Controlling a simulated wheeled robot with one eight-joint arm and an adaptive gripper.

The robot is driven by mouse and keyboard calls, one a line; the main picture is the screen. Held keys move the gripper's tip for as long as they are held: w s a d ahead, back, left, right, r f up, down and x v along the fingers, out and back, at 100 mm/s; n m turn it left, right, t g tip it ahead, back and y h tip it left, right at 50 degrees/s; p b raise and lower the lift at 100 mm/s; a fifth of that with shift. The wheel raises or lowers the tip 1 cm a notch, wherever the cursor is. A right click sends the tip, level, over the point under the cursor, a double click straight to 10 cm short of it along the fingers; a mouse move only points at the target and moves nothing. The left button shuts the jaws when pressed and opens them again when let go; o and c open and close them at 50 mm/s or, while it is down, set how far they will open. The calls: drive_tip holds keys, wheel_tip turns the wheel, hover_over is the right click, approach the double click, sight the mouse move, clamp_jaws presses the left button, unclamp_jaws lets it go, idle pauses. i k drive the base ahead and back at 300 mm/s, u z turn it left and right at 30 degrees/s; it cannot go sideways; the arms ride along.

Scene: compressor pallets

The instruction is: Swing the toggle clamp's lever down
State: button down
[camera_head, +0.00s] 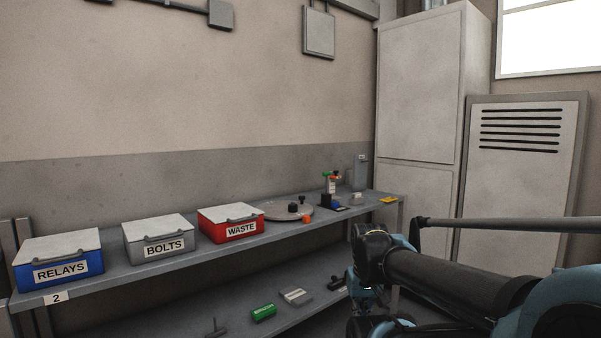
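A small upright item with green and orange-red parts (331,181) stands near the right end of the shelf top. It may be the toggle clamp with its lever up, but it is too small to be sure. My arm reaches in from the right, in front of the shelf's right end and apart from that item. My gripper cannot be made out, so its fingers and anything in them are not seen.
Three lidded boxes stand on the shelf top (120,277): blue RELAYS (62,267), grey BOLTS (160,242) and red WASTE (231,226). A round grey plate (272,211) carries a dark knob. An orange piece (307,219) sits beside it. The lower shelf holds a green block (263,313).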

sight(325, 174)
drive_tip(key=u, duration=0.1)
drive_tip(key=i, duration=1)
drive_tip(key=z, duration=0.05)
